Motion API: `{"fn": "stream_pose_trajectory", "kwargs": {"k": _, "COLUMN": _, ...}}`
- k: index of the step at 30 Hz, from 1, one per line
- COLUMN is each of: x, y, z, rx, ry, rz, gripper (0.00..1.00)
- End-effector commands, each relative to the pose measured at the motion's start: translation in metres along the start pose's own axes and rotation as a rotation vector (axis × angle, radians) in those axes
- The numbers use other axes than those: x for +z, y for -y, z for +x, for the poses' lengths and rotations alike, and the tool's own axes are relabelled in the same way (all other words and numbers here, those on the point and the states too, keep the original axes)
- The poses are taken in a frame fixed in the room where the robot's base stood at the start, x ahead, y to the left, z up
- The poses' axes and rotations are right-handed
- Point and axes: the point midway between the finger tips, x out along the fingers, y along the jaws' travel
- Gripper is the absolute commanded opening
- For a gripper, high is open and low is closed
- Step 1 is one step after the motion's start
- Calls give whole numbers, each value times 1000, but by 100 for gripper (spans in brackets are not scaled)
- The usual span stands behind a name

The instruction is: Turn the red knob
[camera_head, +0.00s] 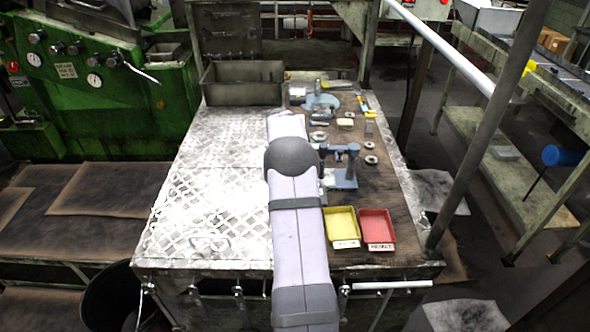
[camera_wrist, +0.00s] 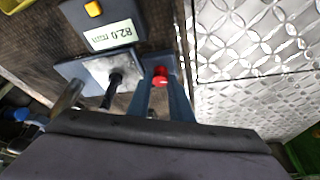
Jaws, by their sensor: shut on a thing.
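The red knob (camera_wrist: 160,78) shows in the wrist view, on a blue-grey measuring stand. My gripper (camera_wrist: 160,88) has its two blue-grey fingers on either side of the knob and is shut on it. The stand has a dark display box (camera_wrist: 104,24) with an orange button, and its screen reads about 82.0. A black spindle (camera_wrist: 113,86) stands over its light plate (camera_wrist: 100,70). In the head view the stand (camera_head: 345,178) is just right of my arm. The knob and my fingertips are hidden there.
Yellow (camera_head: 342,227) and red (camera_head: 376,230) trays sit at the bench's front. Rings and small tools (camera_head: 345,120) lie behind the stand. A metal bin (camera_head: 242,84) is at the back left. The patterned metal plate (camera_head: 205,190) on the left is clear.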

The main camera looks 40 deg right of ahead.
Motion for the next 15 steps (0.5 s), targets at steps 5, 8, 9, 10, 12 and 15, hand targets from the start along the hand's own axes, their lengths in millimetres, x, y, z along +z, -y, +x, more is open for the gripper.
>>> {"fn": "stream_pose_trajectory", "kwargs": {"k": 5, "x": 0, "y": 2, "z": 2, "rx": 38, "ry": -2, "rz": 92, "gripper": 0}}
{"fn": "stream_pose_trajectory", "kwargs": {"k": 8, "x": 0, "y": 2, "z": 2, "rx": 70, "ry": -2, "rz": 165, "gripper": 0}}
{"fn": "stream_pose_trajectory", "kwargs": {"k": 9, "x": 0, "y": 3, "z": 2, "rx": 82, "ry": -3, "rz": 198, "gripper": 0}}
{"fn": "stream_pose_trajectory", "kwargs": {"k": 10, "x": 0, "y": 3, "z": 2, "rx": 92, "ry": -2, "rz": 223, "gripper": 0}}
{"fn": "stream_pose_trajectory", "kwargs": {"k": 12, "x": -1, "y": 4, "z": 1, "rx": 118, "ry": -3, "rz": 283, "gripper": 0}}
{"fn": "stream_pose_trajectory", "kwargs": {"k": 15, "x": -2, "y": 4, "z": 0, "rx": 154, "ry": -2, "rz": 372, "gripper": 0}}
